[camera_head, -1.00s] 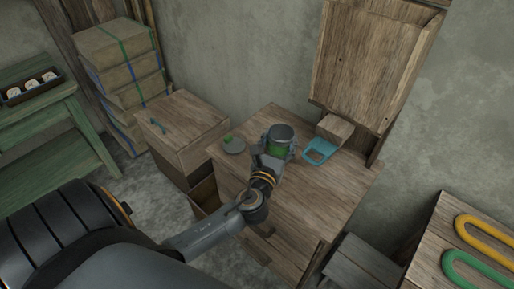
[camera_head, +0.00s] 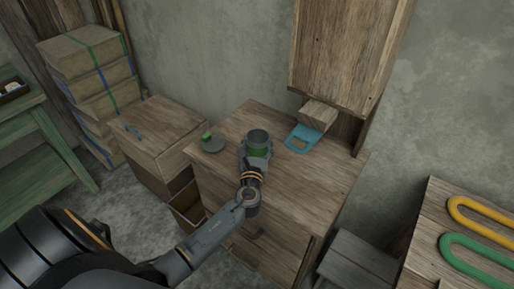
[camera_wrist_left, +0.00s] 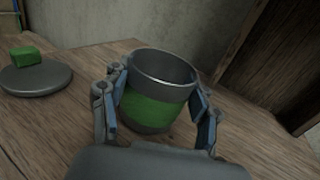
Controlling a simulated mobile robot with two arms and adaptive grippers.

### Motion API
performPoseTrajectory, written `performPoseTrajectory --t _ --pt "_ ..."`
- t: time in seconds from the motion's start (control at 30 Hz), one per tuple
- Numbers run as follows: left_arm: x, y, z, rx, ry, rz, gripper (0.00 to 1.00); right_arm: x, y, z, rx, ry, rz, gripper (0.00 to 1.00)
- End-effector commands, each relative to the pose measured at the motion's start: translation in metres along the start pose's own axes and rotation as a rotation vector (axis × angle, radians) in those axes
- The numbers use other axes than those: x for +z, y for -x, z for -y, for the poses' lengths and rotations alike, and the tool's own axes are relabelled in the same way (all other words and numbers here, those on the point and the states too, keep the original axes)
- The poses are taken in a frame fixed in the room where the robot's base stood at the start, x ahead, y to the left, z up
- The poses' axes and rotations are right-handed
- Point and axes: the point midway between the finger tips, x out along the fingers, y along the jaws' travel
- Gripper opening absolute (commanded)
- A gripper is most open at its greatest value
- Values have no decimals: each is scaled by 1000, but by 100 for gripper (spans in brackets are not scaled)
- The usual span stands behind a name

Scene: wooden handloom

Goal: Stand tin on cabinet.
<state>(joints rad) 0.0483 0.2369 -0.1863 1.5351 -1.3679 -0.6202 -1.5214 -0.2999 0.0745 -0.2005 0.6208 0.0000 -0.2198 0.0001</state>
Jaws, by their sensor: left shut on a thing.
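A grey metal tin (camera_head: 259,138) with a green band stands upright and open at the top, over the wooden cabinet (camera_head: 300,190). My left gripper (camera_head: 257,155) is shut on the tin; in the left wrist view the tin (camera_wrist_left: 152,105) sits between the two fingers of the gripper (camera_wrist_left: 160,112). I cannot tell whether the tin's bottom touches the cabinet top. A round grey lid (camera_head: 213,146) with a green block-shaped knob lies on the cabinet top to the left of the tin; it also shows in the left wrist view (camera_wrist_left: 35,80). My right gripper is not in view.
A blue flat piece with an opening (camera_head: 301,138) and a wooden block (camera_head: 318,116) lie right of the tin, below a wall-mounted wooden panel (camera_head: 345,50). A lower cabinet (camera_head: 160,125) stands left. Free room lies at the cabinet's right front.

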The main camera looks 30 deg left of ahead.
Motion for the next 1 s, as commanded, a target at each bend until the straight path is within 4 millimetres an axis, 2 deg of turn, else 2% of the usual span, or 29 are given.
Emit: performPoseTrajectory --t 0.07,0.43,0.47,0.57,0.97,1.0 --pt "-7 0 0 0 -1 2 29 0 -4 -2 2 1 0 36" --pt "-11 0 0 0 0 2 29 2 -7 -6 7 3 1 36" --pt "-10 0 0 0 0 2 65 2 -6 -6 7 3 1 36" --pt "-10 0 0 0 0 1 84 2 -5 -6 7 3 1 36" --pt "-4 0 0 0 0 2 84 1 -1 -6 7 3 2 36" --pt "-8 5 0 -1 0 1 84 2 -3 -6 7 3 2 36"
